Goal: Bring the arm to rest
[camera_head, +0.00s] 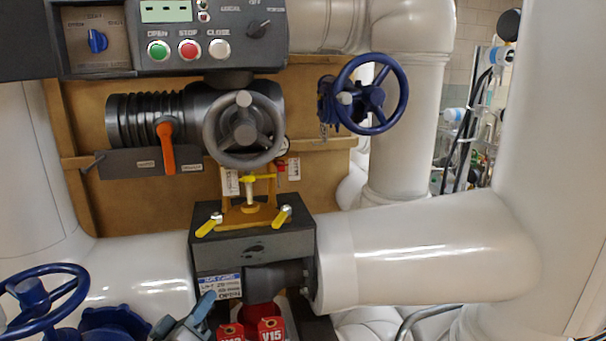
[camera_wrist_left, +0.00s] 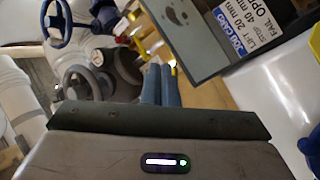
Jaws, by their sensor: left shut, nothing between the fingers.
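My left gripper (camera_head: 207,298) shows at the bottom of the head view, left of centre, in front of the white pipe and beside the lower left of the dark valve block (camera_head: 270,245). In the left wrist view my left gripper (camera_wrist_left: 161,70) has its two blue-grey fingers side by side, shut with nothing between them. The block's label (camera_wrist_left: 255,30) shows to the right of the fingers there. I cannot tell whether the gripper touches the block. My right gripper is in neither view.
Red V15 tags (camera_head: 271,330) hang just right of the gripper. A blue handwheel (camera_head: 40,300) is at the lower left. A grey handwheel (camera_head: 244,128), an orange lever (camera_head: 167,148) and a control panel (camera_head: 210,35) are above. A white pipe (camera_head: 430,255) runs right.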

